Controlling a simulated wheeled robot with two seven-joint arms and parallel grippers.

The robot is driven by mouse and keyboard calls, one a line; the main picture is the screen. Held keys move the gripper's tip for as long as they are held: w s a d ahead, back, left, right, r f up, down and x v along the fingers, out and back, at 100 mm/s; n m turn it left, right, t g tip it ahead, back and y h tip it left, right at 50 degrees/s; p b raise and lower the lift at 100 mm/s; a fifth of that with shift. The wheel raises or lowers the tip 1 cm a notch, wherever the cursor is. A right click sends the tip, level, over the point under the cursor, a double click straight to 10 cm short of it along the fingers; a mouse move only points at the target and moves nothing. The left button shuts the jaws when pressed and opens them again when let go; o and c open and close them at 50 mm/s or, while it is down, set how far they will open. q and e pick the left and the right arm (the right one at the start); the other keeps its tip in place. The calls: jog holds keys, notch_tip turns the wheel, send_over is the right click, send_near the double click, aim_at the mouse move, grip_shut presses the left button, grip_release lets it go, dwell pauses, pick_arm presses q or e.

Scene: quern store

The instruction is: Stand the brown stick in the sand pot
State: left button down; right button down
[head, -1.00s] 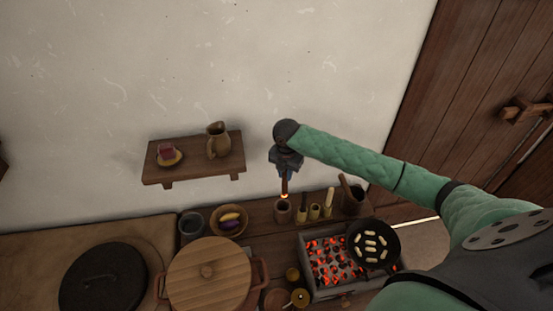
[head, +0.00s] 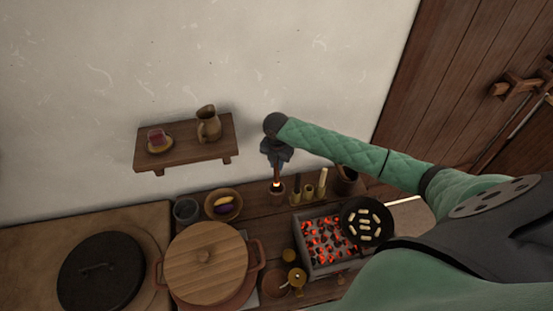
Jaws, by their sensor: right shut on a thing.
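My right gripper (head: 277,161) is shut on the brown stick (head: 277,174) and points down in the head view. A small brown pot (head: 277,196), which looks like the sand pot, stands on the wooden counter directly below. The tip is at the pot's mouth; I cannot tell whether it touches the contents, which are hidden. My left gripper is not in view.
A brazier with hot coals (head: 311,257) and a black pan (head: 368,238) are in front. A bowl (head: 223,216) stands left. A wall shelf (head: 185,157) holds a jug (head: 208,126).

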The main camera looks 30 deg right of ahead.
aim_at(276, 175)
jog(key=shift+w+f, duration=0.1)
jog(key=shift+f, duration=0.7)
jog(key=shift+f+b, duration=0.35)
jog(key=shift+f, duration=0.4)
jog(key=shift+f+b, duration=0.85)
jog(key=shift+f, duration=1.55)
jog(key=c, duration=1.2)
grip_release()
jog(key=shift+c, duration=0.2)
